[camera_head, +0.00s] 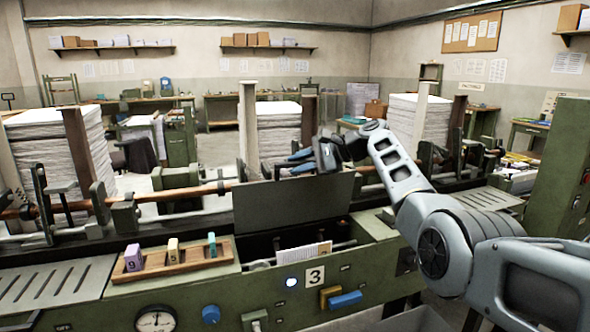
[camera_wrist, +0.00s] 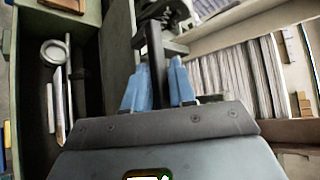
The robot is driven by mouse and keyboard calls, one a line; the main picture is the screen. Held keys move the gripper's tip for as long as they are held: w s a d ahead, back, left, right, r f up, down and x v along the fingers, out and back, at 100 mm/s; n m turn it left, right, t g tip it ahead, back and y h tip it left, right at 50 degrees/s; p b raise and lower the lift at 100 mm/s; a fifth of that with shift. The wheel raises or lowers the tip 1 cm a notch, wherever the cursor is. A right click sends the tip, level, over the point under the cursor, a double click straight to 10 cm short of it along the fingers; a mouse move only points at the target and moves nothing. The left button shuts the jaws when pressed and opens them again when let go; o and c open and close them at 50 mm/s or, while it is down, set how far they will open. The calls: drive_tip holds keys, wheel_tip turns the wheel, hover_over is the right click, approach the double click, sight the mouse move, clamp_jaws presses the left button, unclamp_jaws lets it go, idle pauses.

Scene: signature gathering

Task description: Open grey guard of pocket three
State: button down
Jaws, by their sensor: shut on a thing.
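The grey guard (camera_head: 290,207) of pocket three is raised and stands tilted up behind the opening of the pocket (camera_head: 265,243). The number plate "3" (camera_head: 315,276) is on the green front. My gripper (camera_head: 298,164) is at the guard's upper edge, with its blue fingers pointing left. In the wrist view my gripper (camera_wrist: 158,85) has its fingers on either side of a dark narrow bar (camera_wrist: 157,68), and it is shut on the guard there. The exact contact is partly hidden. A booklet of pages (camera_head: 303,254) sits in the open pocket.
A wooden rack (camera_head: 178,265) with coloured numbered blocks stands left of the pocket. A long rod (camera_head: 160,195) runs behind the guard. Tall paper stacks (camera_head: 276,130) stand behind the machine. A blue handle (camera_head: 345,300) and a lit white button (camera_head: 291,283) are on the front.

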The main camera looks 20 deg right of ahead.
drive_tip(key=shift+w+f, duration=0.1)
drive_tip(key=shift+w, duration=0.25)
idle(0.4)
drive_tip(key=c, duration=1.1)
unclamp_jaws()
drive_tip(key=shift+b+v, duration=0.4)
drive_tip(key=shift+v, duration=3.5)
